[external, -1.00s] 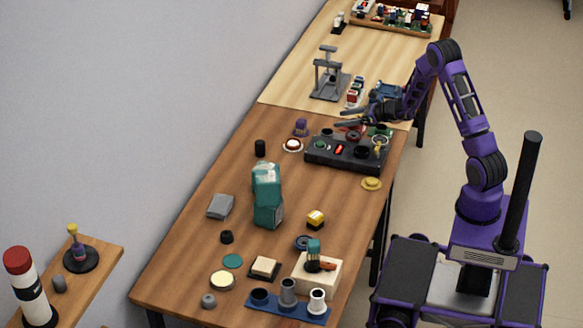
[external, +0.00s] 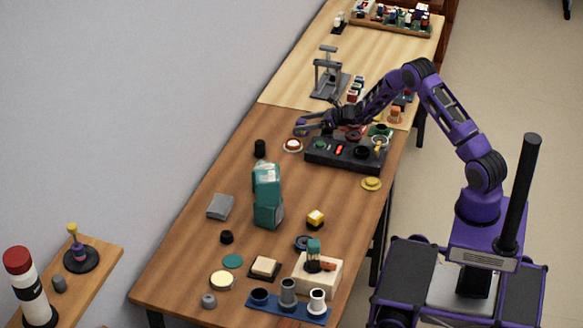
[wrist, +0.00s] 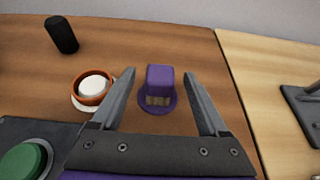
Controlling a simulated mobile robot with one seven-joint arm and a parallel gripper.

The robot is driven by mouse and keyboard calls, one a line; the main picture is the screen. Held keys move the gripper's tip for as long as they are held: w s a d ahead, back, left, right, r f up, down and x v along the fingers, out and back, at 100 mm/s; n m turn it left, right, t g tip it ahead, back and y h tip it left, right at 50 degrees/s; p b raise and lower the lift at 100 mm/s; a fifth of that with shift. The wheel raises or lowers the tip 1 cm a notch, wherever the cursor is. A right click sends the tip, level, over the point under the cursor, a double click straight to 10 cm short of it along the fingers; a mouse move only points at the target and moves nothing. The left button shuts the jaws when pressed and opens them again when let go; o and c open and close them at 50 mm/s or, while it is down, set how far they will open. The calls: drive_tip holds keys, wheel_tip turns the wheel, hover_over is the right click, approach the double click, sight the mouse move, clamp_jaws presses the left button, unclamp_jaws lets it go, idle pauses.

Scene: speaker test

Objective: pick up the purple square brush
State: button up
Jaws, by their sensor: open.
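The purple square brush (wrist: 159,83) stands on the brown table, with a square purple top on a wider round base and a tan patch on its near side. In the wrist view it sits between the two grey fingers of my gripper (wrist: 158,88), with a gap on each side. The fingers are open and hold nothing. In the external view my gripper (external: 301,127) is over the table's far part, and the brush is hidden by it.
An orange-rimmed dish with a white top (wrist: 92,89) stands close left of my gripper, with a black cylinder (wrist: 61,35) behind it. A black control box (external: 345,155) with a green button (wrist: 22,160) lies near. A grey stand (external: 329,75) is on the paler table.

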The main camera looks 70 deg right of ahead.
drive_tip(key=shift+x, duration=0.85)
drive_tip(key=shift+s, duration=0.1)
drive_tip(key=shift+c, duration=0.3)
clamp_jaws()
